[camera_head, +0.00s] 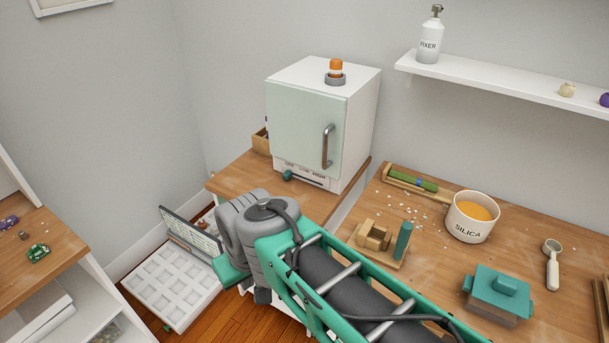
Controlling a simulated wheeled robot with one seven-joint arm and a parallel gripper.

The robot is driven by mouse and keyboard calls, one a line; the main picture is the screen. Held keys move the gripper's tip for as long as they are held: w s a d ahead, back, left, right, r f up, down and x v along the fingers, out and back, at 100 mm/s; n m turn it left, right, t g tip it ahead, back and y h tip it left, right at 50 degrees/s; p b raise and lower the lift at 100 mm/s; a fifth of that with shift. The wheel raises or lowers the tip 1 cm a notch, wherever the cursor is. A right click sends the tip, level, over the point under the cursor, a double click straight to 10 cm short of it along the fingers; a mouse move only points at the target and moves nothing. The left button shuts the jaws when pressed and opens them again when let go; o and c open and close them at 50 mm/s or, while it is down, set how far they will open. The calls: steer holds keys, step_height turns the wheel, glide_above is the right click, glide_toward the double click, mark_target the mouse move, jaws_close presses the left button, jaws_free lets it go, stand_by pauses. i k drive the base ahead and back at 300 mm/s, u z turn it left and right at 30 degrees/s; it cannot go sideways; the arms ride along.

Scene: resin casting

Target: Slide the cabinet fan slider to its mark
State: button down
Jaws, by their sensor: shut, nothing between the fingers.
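The white cabinet (362,112) stands on the wooden bench, with a pale green door shut on its front. The fan slider (287,175) is a small teal knob on the strip below the door. It sits at the left end of a dark slot, by the OFF label. LOW and HIGH labels follow to the right; a separate mark cannot be made out. My gripper (230,272) is at the arm's end, below and left of the slider and apart from it. It is shut and empty; its fingertips are hard to make out behind the wrist.
A metal door handle (327,146) juts out above the slider's right side. An orange-capped item (335,70) stands on the cabinet. A wooden stand (372,240), a silica pot (470,217) and a teal-lidded box (497,295) are on the right bench. A white compartment tray (165,290) lies low at left.

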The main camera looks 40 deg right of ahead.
mark_target(287, 174)
steer(key=u, duration=1.25)
steer(key=i, duration=0.35)
steer(key=z, duration=0.65)
